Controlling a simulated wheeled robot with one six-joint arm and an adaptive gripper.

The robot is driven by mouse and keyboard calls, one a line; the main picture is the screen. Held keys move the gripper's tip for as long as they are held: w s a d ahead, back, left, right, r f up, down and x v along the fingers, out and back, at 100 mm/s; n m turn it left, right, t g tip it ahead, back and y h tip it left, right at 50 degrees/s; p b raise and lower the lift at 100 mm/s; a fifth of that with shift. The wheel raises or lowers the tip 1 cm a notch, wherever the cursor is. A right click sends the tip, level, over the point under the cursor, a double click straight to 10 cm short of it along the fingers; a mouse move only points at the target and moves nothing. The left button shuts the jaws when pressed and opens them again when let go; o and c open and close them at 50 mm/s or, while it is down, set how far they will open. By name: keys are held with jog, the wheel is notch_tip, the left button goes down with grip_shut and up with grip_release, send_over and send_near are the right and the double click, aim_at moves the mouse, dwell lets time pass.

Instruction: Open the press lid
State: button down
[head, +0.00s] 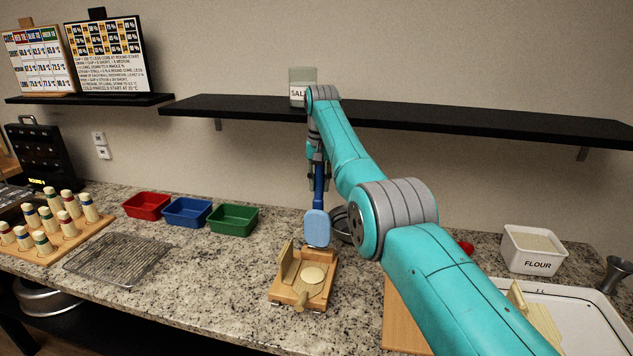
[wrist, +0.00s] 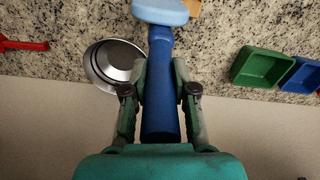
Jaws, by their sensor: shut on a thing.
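The wooden press (head: 316,290) sits on the counter. Its lid (head: 287,263) appears to stand up at the left side, tilted open. A round pale disc (head: 313,274) lies on the base, and a wooden handle-like piece sticks out at the front. My gripper (head: 318,172) is behind and above the press, shut on the dark blue handle of a tool with a light blue flat head (head: 317,228). The head hangs downward near the back of the press; I cannot tell if it touches. In the wrist view my gripper (wrist: 160,78) clamps the blue handle (wrist: 160,110).
Red (head: 146,205), blue (head: 187,211) and green (head: 233,218) bins stand back left. A wire rack (head: 118,260) lies left of the press. A metal bowl (wrist: 112,65) is close beside the tool. A flour tub (head: 534,250) stands right. A black shelf (head: 450,120) hangs above.

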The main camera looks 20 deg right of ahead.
jog(key=shift+f, duration=0.15)
jog(key=c, duration=0.9)
grip_release()
jog(key=shift+w, duration=0.1)
